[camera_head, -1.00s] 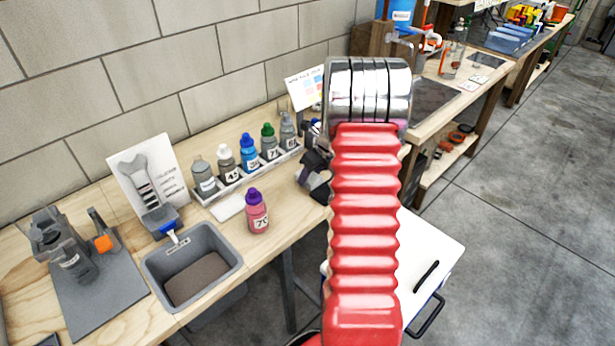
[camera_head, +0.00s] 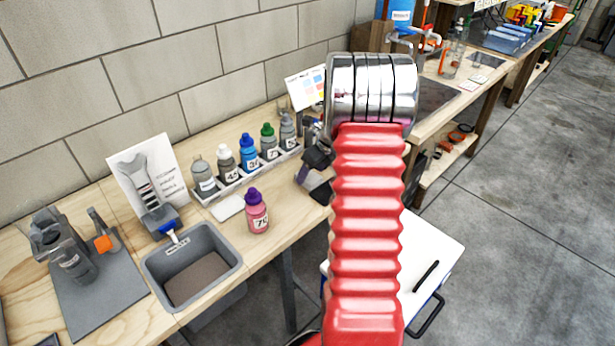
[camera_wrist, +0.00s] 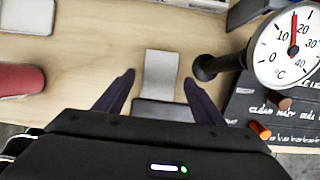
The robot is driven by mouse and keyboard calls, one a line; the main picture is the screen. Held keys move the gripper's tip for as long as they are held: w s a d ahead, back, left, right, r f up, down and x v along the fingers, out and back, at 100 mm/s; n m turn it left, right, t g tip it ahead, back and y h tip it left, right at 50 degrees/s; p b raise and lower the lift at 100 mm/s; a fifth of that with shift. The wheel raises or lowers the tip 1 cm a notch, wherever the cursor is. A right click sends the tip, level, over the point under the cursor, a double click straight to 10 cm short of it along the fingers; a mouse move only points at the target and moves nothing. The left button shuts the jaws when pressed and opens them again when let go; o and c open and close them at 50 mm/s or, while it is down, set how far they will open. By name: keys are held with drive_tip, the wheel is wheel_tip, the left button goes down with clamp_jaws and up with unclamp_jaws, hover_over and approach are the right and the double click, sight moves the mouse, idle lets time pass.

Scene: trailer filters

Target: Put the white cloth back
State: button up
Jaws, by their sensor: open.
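In the wrist view, my gripper (camera_wrist: 159,78) is open, with one dark finger on each side of a pale grey-white strip (camera_wrist: 160,66) that looks like cloth. Neither finger clearly touches the strip, and I cannot tell the height above it. The strip's lower end meets a dark grey block (camera_wrist: 163,110). A flat white pad (camera_wrist: 28,24) lies at the upper left; in the head view it is beside the bottle rack (camera_head: 230,207). In the head view, my red arm hides most of the gripper and the strip.
A pink bottle with a purple cap (camera_head: 257,213) stands near the bench edge. Several bottles fill a rack (camera_head: 263,164). A grey bin (camera_head: 190,264) is to the left. In the wrist view, a round thermometer (camera_wrist: 289,47) and a black lettered board (camera_wrist: 272,108) are close on the right.

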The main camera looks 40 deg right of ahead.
drive_tip(key=v, duration=1)
idle(0.4)
drive_tip(key=shift+a+r, duration=0.1)
drive_tip(key=shift+a, duration=0.05)
